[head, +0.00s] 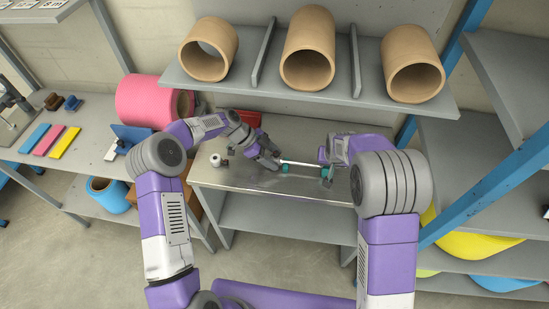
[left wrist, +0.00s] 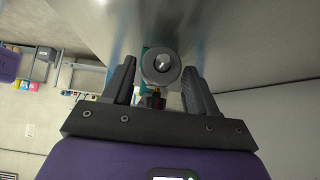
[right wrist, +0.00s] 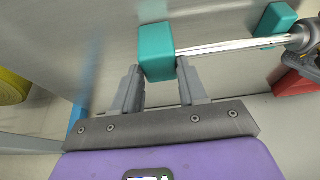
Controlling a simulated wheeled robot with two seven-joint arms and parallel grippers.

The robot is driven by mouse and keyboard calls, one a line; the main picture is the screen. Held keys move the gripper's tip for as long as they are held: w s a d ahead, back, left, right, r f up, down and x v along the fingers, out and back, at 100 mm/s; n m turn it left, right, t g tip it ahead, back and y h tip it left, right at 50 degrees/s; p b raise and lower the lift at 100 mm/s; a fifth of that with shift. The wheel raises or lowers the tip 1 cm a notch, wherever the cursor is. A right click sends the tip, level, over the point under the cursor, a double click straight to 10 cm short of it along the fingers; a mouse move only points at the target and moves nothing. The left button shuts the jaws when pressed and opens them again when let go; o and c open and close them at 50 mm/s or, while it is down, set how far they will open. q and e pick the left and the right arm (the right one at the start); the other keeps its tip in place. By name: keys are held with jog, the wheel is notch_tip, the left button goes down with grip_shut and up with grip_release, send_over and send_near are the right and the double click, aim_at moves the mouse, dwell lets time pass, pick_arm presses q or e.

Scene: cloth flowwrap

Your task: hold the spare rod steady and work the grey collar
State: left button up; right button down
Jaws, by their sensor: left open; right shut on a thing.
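The spare rod (head: 300,163) is a thin silver bar lying level just above the grey bench. In the right wrist view the rod (right wrist: 230,46) runs from one teal block (right wrist: 156,52) past a second teal block (right wrist: 277,18) to the round grey collar (right wrist: 303,36). My right gripper (right wrist: 159,66) is shut on the near teal block at the rod's end. In the left wrist view the grey collar (left wrist: 161,66) is end-on, with the rod's tip in its centre. My left gripper (left wrist: 158,75) is open, its fingers on either side of the collar, with visible gaps.
The grey bench (head: 235,181) holds a small white roll (head: 215,160) at its left and a red object (head: 248,117) at the back. A shelf (head: 290,97) with large brown tubes overhangs the bench. A pink roll (head: 145,101) stands on the left table.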

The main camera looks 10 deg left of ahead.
pick_arm(q)
jog(key=c, duration=0.9)
jog(key=shift+a, duration=0.1)
jog(key=shift+a, duration=0.15)
jog(key=shift+a, duration=4.15)
